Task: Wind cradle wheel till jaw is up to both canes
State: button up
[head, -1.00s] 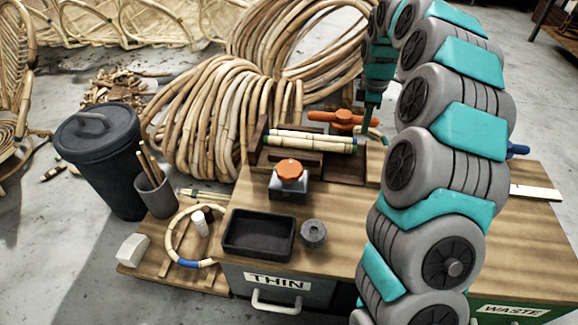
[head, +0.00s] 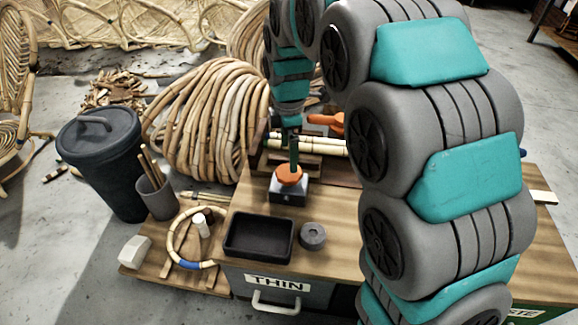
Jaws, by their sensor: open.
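Pale canes (head: 325,146) with a blue band at the left end lie side by side in a dark wooden cradle (head: 312,163) on the bench; my arm hides their right part. An orange knob (head: 289,178) sits on a small grey block (head: 288,193) in front of the cradle. A second orange handle (head: 327,119) shows behind the canes, partly hidden by my arm. I cannot tell which is the cradle wheel. My gripper (head: 293,165) points down just above the orange knob, open; whether it touches is unclear. The jaw is not clearly visible.
A black tray (head: 258,254) and a grey round piece (head: 312,236) lie at the bench front. A cane hoop (head: 176,240), a cup of sticks (head: 156,197) and a dark bin (head: 108,165) stand left. Large cane coils (head: 210,125) lie behind.

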aim_at(289, 172)
notch_tip(289, 172, down, 7)
jog(key=shift+r, duration=0.2)
jog(key=shift+c, duration=0.2)
jog(key=c, duration=1.2)
